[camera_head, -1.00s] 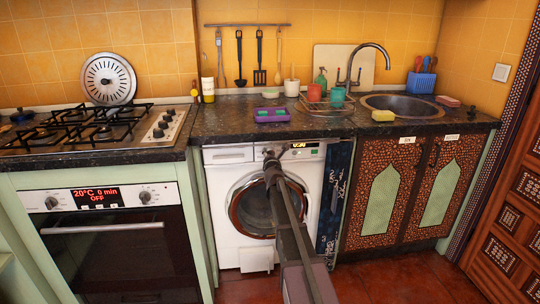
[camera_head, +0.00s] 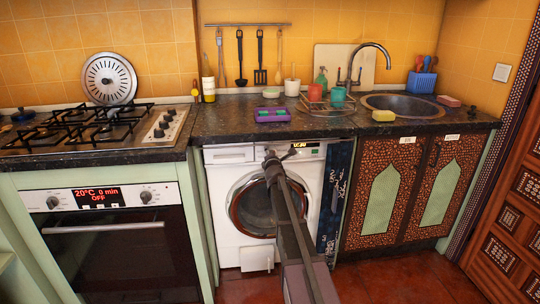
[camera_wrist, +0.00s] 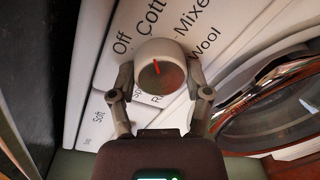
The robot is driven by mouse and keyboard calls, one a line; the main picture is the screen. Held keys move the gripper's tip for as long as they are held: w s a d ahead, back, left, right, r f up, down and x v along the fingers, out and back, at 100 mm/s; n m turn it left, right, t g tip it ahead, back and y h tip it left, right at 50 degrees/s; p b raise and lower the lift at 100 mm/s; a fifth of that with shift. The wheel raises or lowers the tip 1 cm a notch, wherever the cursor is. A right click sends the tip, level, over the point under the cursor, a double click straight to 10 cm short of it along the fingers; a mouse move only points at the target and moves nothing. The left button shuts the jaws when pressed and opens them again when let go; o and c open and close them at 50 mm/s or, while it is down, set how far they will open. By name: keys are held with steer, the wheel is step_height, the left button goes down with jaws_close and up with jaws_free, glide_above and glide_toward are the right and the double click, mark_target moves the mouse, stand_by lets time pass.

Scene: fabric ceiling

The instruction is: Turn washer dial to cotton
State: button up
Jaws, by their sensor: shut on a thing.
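The white washer (camera_head: 221,200) stands under the dark counter, its round door shut. Its dial (camera_wrist: 161,74) is a round pale knob with a red mark, seen close up in the wrist view. The mark points up and slightly left, roughly toward the partly cut-off "Cott" label (camera_wrist: 152,16). "Off" is to the left of that label; "Mixe" and "Wool" are to its right. My gripper (camera_wrist: 160,85) is shut on the dial, one finger on each side. In the head view my gripper (camera_head: 279,154) is at the control panel and hides the dial.
The oven (camera_head: 110,240) and hob (camera_head: 90,130) are on the left. Patterned cabinet doors (camera_head: 385,165) are on the right. The counter edge overhangs just above the panel. The washer's round door (camera_wrist: 280,110) lies close to my right finger in the wrist view.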

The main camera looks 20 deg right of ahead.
steer(key=shift+w, duration=0.15)
steer(key=o, duration=1.2)
steer(key=shift+c, duration=0.2)
steer(key=shift+s, duration=0.25)
